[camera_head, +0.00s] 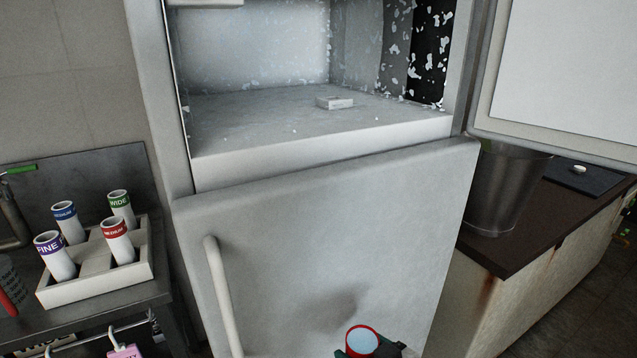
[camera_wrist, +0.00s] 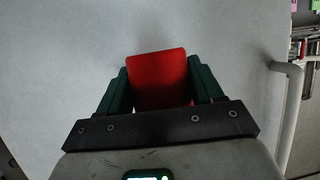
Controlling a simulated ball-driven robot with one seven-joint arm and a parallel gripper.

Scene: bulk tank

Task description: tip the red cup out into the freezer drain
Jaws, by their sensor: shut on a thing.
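The red cup (camera_head: 362,341) shows at the bottom of the head view, its red rim facing up and a pale blue-white inside visible. It looks close to upright. In the wrist view the red cup (camera_wrist: 158,80) sits between the two green fingers of my gripper (camera_wrist: 160,88), which is shut on it. My gripper also shows partly in the head view (camera_head: 372,352), in front of the closed lower door. The freezer compartment (camera_head: 300,120) above is open, with frost on its walls and floor. A small pale rectangular piece (camera_head: 335,103), perhaps the drain, is on that floor.
The open freezer door (camera_head: 560,70) stands at the upper right. The lower door (camera_head: 330,240) has a long vertical handle (camera_head: 222,295). A rack (camera_head: 100,275) with several labelled tubes is at left. A metal bucket (camera_head: 500,185) stands on the dark counter at right.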

